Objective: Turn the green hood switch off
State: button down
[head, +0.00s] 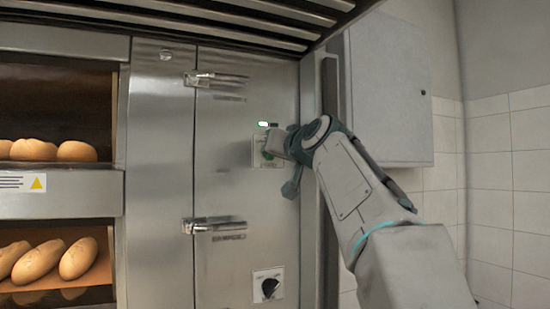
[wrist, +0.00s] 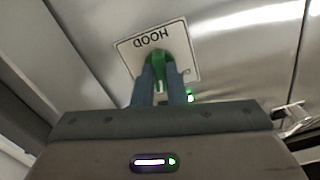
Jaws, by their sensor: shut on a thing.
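The green hood switch (wrist: 156,62) shows in the wrist view on a white plate (wrist: 187,37) lettered HOOD, which appears upside down there. My gripper (wrist: 160,82) is shut on the switch, one finger on each side of its green handle. In the head view my gripper (head: 274,147) is at the switch plate (head: 257,158) on the steel door, and hides most of the switch. A small green light (head: 263,124) glows just above the plate.
A black rotary knob (head: 269,288) sits on a plate lower on the same door. Two door handles (head: 214,225) stick out at the left. Ovens with bread loaves (head: 78,257) are further left. A grey wall box (head: 390,90) hangs behind my arm at right.

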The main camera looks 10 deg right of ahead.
jog(key=n+b, duration=0.3)
jog(key=n, duration=0.9)
dwell(0.5)
jog(key=c, duration=1.5)
grip_release()
jog(key=shift+o, duration=0.2)
jog(key=s+d+b, duration=0.2)
jog(key=s+b, duration=0.3)
jog(key=s, duration=0.8)
jog(key=shift+s+d, duration=0.25)
jog(key=shift+d, duration=0.15)
